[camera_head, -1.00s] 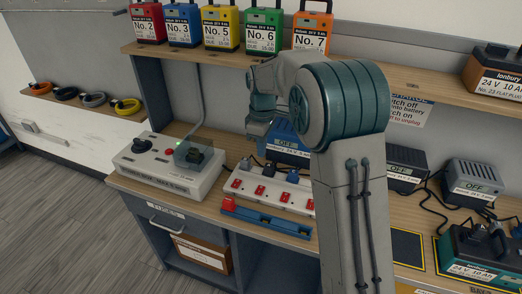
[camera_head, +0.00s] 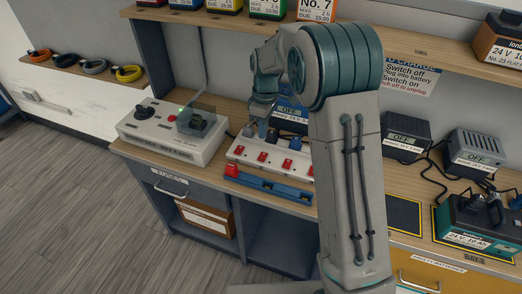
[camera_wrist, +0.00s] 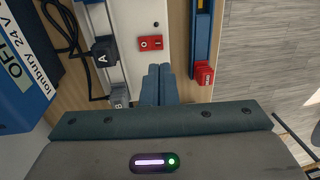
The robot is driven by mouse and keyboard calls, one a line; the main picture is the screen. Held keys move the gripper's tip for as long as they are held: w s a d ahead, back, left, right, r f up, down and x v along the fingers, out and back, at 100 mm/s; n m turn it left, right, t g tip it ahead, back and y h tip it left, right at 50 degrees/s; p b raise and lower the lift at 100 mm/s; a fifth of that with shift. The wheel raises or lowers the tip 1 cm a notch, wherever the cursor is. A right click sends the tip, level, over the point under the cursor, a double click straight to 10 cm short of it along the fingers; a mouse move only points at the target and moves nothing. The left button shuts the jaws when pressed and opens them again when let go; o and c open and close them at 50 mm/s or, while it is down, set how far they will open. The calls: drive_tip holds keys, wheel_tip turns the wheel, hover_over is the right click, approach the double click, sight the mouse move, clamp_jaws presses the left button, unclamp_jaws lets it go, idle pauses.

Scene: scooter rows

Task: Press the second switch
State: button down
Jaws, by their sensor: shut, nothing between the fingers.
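A white power strip (camera_head: 275,172) lies on the bench with a row of red switches (camera_head: 262,156) along its front. The strip (camera_wrist: 140,65) also shows in the wrist view, with one red rocker switch (camera_wrist: 150,42) beyond my fingertips. Black plugs marked A (camera_wrist: 103,55) and B (camera_wrist: 118,97) sit in it. My gripper (camera_head: 263,128) is shut and empty, pointing down over the left part of the strip. In the wrist view the closed fingers (camera_wrist: 158,72) appear apart from the visible switch and hide part of the strip beneath.
A blue rail (camera_head: 270,187) with a red end block (camera_head: 232,170) lies in front of the strip. A grey switch box (camera_head: 170,135) stands to the left. A blue charger (camera_wrist: 22,62) stands behind the strip. A shelf (camera_head: 230,24) overhangs the bench.

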sight(261, 158)
drive_tip(key=f, duration=0.5)
drive_tip(key=s+f+p, duration=0.1)
drive_tip(key=f, duration=0.2)
drive_tip(key=shift+a+f, duration=0.25)
drive_tip(key=shift+f, duration=0.1)
